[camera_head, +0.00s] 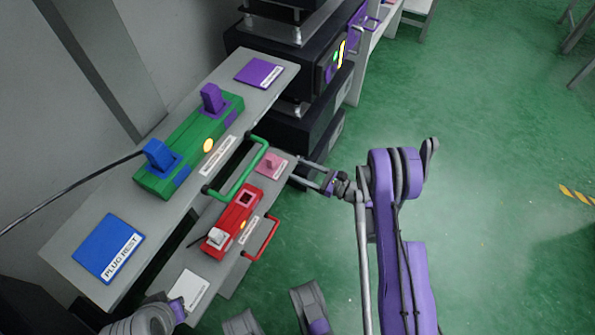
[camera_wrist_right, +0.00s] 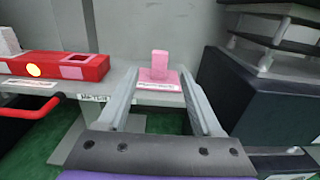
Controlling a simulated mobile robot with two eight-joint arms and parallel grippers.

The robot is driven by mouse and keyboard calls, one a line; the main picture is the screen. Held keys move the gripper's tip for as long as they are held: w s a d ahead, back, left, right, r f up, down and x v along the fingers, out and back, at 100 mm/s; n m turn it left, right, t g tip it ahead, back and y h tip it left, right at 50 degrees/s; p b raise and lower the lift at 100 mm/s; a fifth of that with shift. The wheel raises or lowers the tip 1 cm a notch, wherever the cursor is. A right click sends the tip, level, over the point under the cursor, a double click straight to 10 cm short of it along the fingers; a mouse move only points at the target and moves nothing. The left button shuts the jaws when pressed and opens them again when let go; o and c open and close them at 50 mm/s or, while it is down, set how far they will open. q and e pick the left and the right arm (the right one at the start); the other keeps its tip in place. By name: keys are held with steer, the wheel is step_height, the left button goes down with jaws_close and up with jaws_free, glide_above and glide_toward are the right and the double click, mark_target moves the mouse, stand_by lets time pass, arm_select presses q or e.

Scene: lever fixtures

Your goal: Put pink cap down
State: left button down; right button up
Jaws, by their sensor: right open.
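The pink cap (camera_head: 270,161) stands upright on a pink pad (camera_head: 281,173) at the far end of the lower grey shelf. In the right wrist view the pink cap (camera_wrist_right: 160,64) rises from its pink pad (camera_wrist_right: 146,85), beyond and between my fingers. My right gripper (camera_head: 306,172) is open and empty, just right of the pad, and its fingers (camera_wrist_right: 163,82) point toward the cap with no visible contact.
A red box (camera_head: 233,222) with an open square recess (camera_head: 246,199) and a white cap (camera_head: 217,238) sits nearer on the shelf. Green handle (camera_head: 240,171) and red handle (camera_head: 264,240) stick out. Black stacked units (camera_head: 310,130) stand behind. Open floor lies right.

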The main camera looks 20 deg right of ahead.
steer(key=s+a+r+n+g+h, duration=0.4)
steer(key=s+a+r+n+g, duration=0.4)
steer(key=a+r+n, duration=0.45)
steer(key=s+d+r+n+g+h, duration=0.1)
steer(key=s+d+n+h, duration=0.1)
steer(key=s+n, duration=0.6)
steer(key=s+d+r+n+h, duration=0.1)
steer(key=s+d+n+h, duration=0.2)
steer(key=s+n+h, duration=0.2)
steer(key=s+n, duration=0.3)
steer(key=s, duration=0.3)
steer(key=shift+s+d+r+g, duration=0.15)
steer(key=shift+d+g, duration=0.2)
steer(key=shift+g, duration=0.05)
